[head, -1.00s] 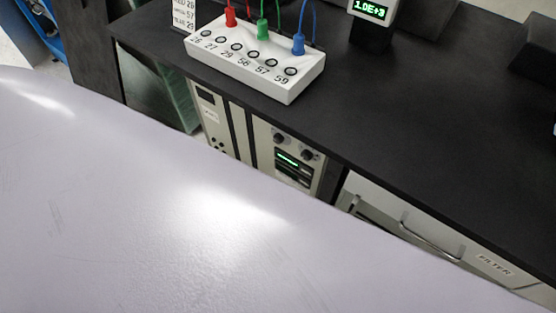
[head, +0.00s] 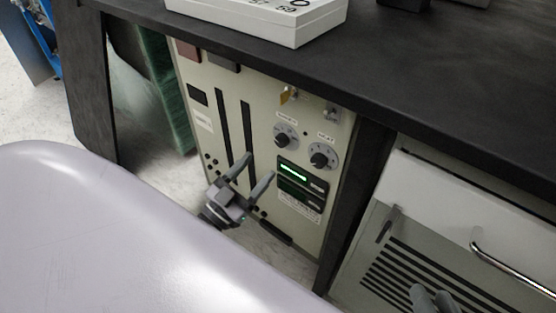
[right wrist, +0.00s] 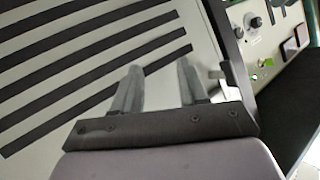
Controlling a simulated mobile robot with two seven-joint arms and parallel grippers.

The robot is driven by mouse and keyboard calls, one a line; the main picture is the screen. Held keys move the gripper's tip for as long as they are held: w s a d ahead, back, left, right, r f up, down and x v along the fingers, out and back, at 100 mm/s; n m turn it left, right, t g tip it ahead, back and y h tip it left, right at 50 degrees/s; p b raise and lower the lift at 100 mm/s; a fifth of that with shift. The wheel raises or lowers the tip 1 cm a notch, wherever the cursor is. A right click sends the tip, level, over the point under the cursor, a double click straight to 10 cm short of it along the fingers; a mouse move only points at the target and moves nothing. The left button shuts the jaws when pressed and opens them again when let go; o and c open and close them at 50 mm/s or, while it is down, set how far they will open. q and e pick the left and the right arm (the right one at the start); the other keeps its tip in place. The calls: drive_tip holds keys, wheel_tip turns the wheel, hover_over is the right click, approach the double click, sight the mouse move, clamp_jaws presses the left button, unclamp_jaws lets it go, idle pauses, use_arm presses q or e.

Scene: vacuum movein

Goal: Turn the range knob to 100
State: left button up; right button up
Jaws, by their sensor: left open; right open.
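A cream control panel (head: 235,85) stands under the black bench. It has two dark round knobs with small labels. The left knob (head: 285,136) appears to be labelled RANGE, though its pointer setting is too small to read. The right knob (head: 322,157) is below and right of it. A lit green display (head: 293,171) is under the knobs. My left gripper (head: 251,176) is open and empty, below and left of the left knob and apart from it. My right gripper (head: 435,298) is at the bottom edge; the right wrist view shows its fingers (right wrist: 160,88) apart and empty.
The black bench top (head: 420,60) overhangs the panel. A white box (head: 290,32) sits on it. A black bench leg (head: 352,205) separates the panel from a white unit with a slatted vent (head: 405,275) and metal handle (head: 510,268).

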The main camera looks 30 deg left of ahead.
sight(279, 143)
use_arm(q)
drive_tip(key=shift+b+x, duration=0.6)
drive_tip(key=shift+x, duration=3)
drive_tip(key=shift+c, duration=0.2)
drive_tip(key=c, duration=1)
